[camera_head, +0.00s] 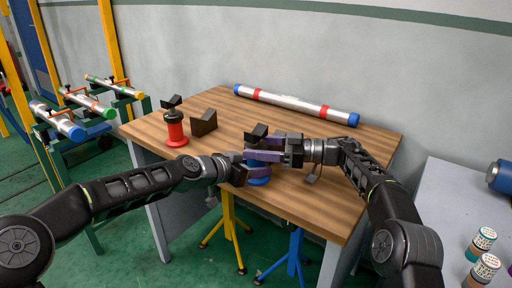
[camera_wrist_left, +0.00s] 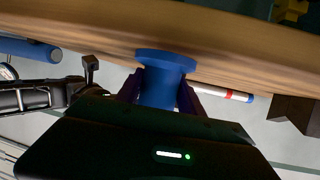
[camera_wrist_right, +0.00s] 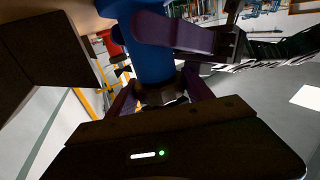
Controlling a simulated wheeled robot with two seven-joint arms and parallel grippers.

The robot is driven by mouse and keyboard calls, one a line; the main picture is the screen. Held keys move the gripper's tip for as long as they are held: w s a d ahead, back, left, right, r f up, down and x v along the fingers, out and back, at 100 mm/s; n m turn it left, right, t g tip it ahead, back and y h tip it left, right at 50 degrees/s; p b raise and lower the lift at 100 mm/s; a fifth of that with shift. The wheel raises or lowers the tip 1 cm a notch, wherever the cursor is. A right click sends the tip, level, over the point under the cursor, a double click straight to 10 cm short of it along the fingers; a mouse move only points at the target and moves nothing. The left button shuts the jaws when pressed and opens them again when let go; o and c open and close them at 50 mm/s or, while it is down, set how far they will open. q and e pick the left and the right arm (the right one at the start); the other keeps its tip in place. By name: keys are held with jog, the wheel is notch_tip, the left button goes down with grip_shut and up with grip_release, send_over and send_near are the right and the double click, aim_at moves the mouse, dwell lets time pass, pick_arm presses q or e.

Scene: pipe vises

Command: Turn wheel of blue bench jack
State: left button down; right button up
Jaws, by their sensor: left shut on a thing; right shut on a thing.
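The blue bench jack stands near the front middle of the wooden table, mostly hidden by my grippers in the head view; its blue base (camera_head: 258,180) and dark V-shaped top (camera_head: 257,131) show. My left gripper (camera_head: 262,167) is shut on the jack's blue lower body (camera_wrist_left: 160,85), low over its flared base. My right gripper (camera_head: 268,149) comes from the right, above the left one, and is shut on the jack's dark wheel (camera_wrist_right: 162,94), below the V top. The blue body (camera_wrist_right: 150,45) also fills the upper middle of the right wrist view. The wheel is largely hidden by fingers.
A red jack (camera_head: 176,130) and a dark V-block (camera_head: 204,122) stand on the table's left part. A silver pipe (camera_head: 295,105) with red bands and blue ends lies along the back. The table (camera_head: 330,195) is clear at its front right. Yellow and blue stands (camera_head: 295,255) are below the front edge.

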jog(key=o, duration=1.1)
jog(key=s+d, duration=0.1)
jog(key=d, duration=1.1)
jog(key=shift+s, duration=0.3)
